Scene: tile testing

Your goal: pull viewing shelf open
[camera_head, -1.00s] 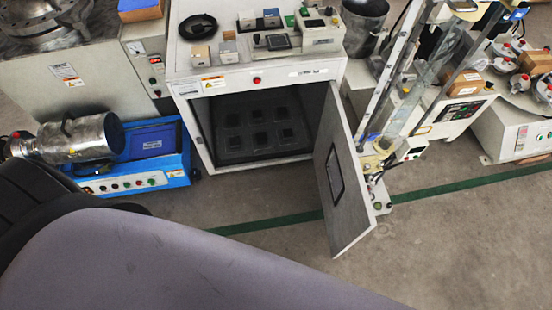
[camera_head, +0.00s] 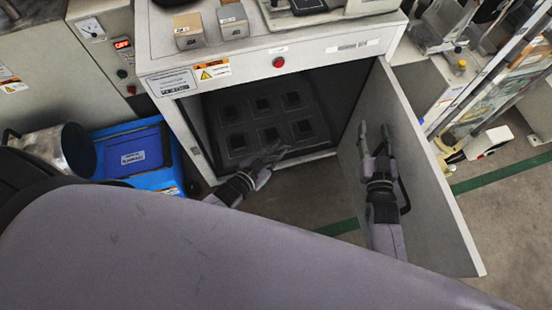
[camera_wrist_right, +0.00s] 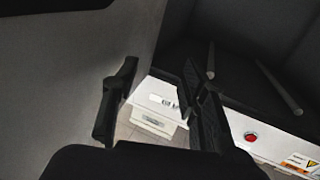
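The viewing shelf (camera_head: 246,124) is a dark panel with several square pads, inside the open white cabinet (camera_head: 325,57). My left gripper (camera_head: 271,156) is at the shelf's front edge, low in the cabinet opening. Its dark fingers blend with the shelf, so I cannot tell their spread or whether they touch it. My right gripper (camera_head: 375,134) is beside the inner face of the open cabinet door (camera_head: 430,185). In the right wrist view its two fingers (camera_wrist_right: 160,100) stand apart with nothing between them.
The door stands swung out to the right. A red button (camera_head: 278,62) is on the cabinet front. Small boxes (camera_head: 189,31) sit on top. A blue machine (camera_head: 140,155) stands at the left. Bare floor (camera_head: 300,200) shows in front; my own purple-grey body covers the bottom.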

